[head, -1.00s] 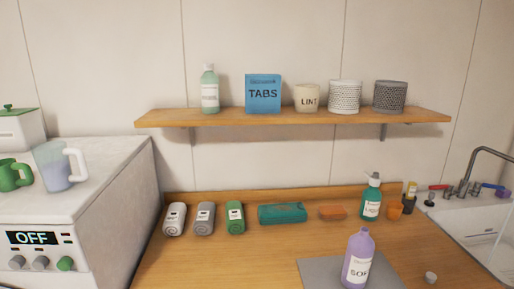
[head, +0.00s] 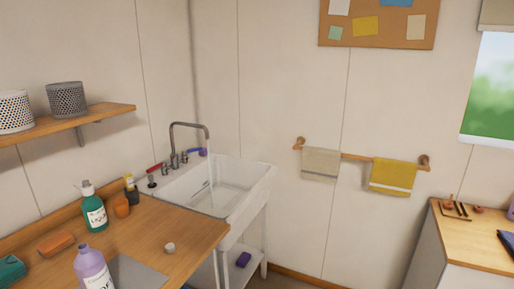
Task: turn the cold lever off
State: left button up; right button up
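The sink's grey tap (head: 190,126) stands at the back of the white basin (head: 256,185) in the head view. A stream of water (head: 210,170) runs from its spout into the basin. A lever with a blue handle (head: 193,151), which looks like the cold lever, is on the right of the tap base. A lever with a red handle (head: 154,168) is on the left. The exact angles of both levers are too small to tell. Neither of my grippers is in view.
A purple item (head: 203,153) lies beside the blue lever. Floor shows right of the sink.

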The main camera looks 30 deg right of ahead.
aim_at(184, 152)
jog(key=z, duration=0.45)
jog(key=u, duration=0.4)
jog(key=i+l+u, duration=0.65)
jog(key=l+u, duration=0.15)
jog(key=l, duration=0.2)
